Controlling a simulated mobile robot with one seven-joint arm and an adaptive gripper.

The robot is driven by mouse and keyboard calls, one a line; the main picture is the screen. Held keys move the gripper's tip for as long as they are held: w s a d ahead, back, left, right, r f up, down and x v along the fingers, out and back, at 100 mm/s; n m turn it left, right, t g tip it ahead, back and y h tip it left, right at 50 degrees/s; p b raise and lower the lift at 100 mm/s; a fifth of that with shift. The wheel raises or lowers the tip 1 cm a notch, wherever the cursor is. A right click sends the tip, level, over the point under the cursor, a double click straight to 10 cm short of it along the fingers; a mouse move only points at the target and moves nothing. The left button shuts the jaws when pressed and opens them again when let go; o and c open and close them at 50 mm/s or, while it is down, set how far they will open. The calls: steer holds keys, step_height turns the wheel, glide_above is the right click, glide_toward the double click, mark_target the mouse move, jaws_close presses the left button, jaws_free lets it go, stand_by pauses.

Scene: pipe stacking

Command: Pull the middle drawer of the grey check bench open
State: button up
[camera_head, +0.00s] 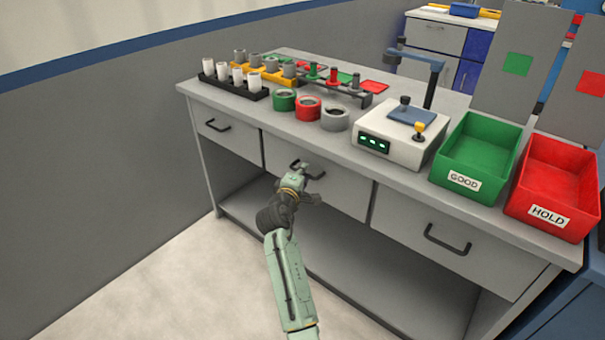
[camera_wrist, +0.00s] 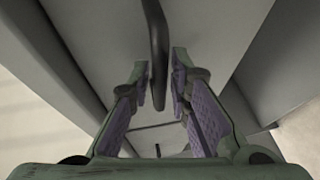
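The grey check bench (camera_head: 205,92) has three drawers in a row under its top. The middle drawer (camera_head: 343,192) looks shut, and its dark bar handle (camera_head: 312,172) is partly hidden by my gripper (camera_head: 307,184). In the wrist view the handle (camera_wrist: 157,45) runs down from the top edge and its lower part lies between the fingertips of my gripper (camera_wrist: 161,75). The fingers are apart, with gaps beside the handle; they do not look closed on it.
The left drawer (camera_head: 225,138) and right drawer (camera_head: 460,238) look shut. A lower shelf (camera_head: 375,280) runs beneath. On top stand pipe racks, coloured rings (camera_head: 308,108), a white tester (camera_head: 395,140), a green bin (camera_head: 480,150) and a red bin (camera_head: 555,185). The floor in front is clear.

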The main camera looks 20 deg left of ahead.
jaws_close()
stand_by(0.6)
